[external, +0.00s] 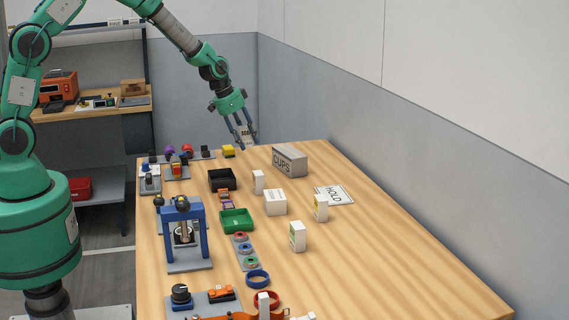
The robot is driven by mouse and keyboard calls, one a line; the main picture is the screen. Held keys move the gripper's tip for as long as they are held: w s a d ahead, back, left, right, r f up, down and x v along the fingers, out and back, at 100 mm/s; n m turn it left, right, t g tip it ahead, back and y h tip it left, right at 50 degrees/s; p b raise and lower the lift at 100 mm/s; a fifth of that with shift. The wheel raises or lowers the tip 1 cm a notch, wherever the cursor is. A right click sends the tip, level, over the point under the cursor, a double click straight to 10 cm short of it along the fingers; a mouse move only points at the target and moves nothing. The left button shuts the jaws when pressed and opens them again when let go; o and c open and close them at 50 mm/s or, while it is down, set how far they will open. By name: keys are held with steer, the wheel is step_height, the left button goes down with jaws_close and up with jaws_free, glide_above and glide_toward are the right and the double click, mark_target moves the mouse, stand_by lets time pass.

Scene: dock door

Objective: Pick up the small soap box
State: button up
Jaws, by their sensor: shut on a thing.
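My gripper (245,141) is above the far end of the wooden table, pointing down. It is shut on a small pale thing (247,132) with dark marks, held between the fingers. It looks like a small box, but it is too small in the picture to tell for sure that it is the soap box. Small white upright boxes stand on the table: one in the middle (258,182), one with a yellowish patch (320,208), and one with a green patch (297,236). Their labels are too small to read.
A grey CUPS box (291,161) stands below and right of my gripper. A wider white box (275,203), a HOLD sign (335,194), a black bin (222,180), a green tray (236,220) and a blue press (185,235) are nearby. The table's right side is clear.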

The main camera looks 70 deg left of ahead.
steer(key=shift+s+d, duration=0.1)
steer(key=shift+s, duration=0.4)
steer(key=shift+r+p, duration=0.35)
steer(key=shift+p, duration=2.15)
steer(key=p, duration=0.3)
steer(key=shift+f+n, duration=0.15)
steer(key=shift+n, duration=0.15)
steer(key=p, duration=0.2)
glide_above(286, 152)
steer(key=s, duration=0.1)
steer(key=shift+s+f, duration=0.1)
steer(key=shift+f, duration=0.7)
steer(key=shift+f, duration=0.1)
steer(key=shift+f, duration=1.65)
